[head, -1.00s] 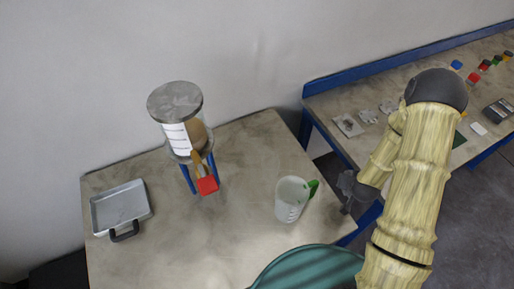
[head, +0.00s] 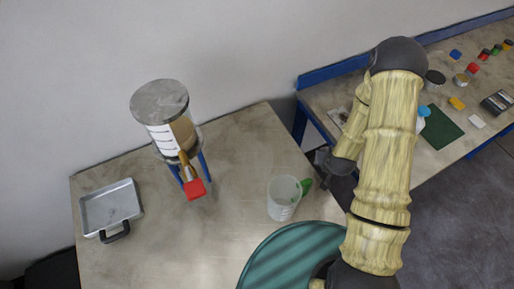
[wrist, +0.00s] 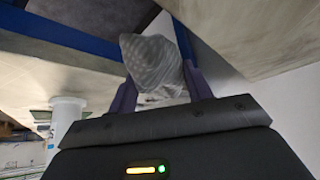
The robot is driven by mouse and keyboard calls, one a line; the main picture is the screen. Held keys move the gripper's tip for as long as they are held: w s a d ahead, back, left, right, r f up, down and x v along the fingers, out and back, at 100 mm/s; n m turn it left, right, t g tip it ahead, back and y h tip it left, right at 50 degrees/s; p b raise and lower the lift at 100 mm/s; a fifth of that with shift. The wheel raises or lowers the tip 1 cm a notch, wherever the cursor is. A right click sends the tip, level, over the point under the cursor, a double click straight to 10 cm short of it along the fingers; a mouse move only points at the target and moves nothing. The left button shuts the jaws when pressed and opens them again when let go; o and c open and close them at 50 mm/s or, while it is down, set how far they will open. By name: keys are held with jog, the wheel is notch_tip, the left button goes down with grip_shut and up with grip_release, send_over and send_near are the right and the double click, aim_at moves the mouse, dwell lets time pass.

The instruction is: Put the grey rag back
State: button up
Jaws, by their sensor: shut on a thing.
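The grey rag (wrist: 152,62) shows in the wrist view as a crumpled, pale grey bundle. My gripper (wrist: 158,72) is shut on it, with a dark finger on each side. In the head view, my gripper (head: 328,168) is partly hidden behind my arm, near the gap between the two benches and to the right of the measuring jug. I cannot make out the rag in the head view.
On the near bench (head: 235,150) stand a clear jug (head: 283,200) with a green handle, a flanged vessel (head: 165,120) with a red-tipped valve, and a metal tray (head: 110,207). A teal round object (head: 285,262) is in front. The right bench holds a green mat (head: 440,128) and small items.

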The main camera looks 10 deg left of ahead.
jog(key=w+a+r+m+h, duration=0.15)
jog(key=w+a+r, duration=0.3)
jog(key=a, duration=0.55)
jog(key=s+a+r+m, duration=0.2)
jog(key=a+r, duration=0.1)
jog(key=a, duration=1.3)
jog(key=shift+a+r, duration=0.15)
jog(key=shift+s+h, duration=0.1)
jog(key=shift+h, duration=0.15)
notch_tip(320, 180, down, 6)
jog(key=shift+r, duration=0.15)
jog(key=shift+f, duration=0.3)
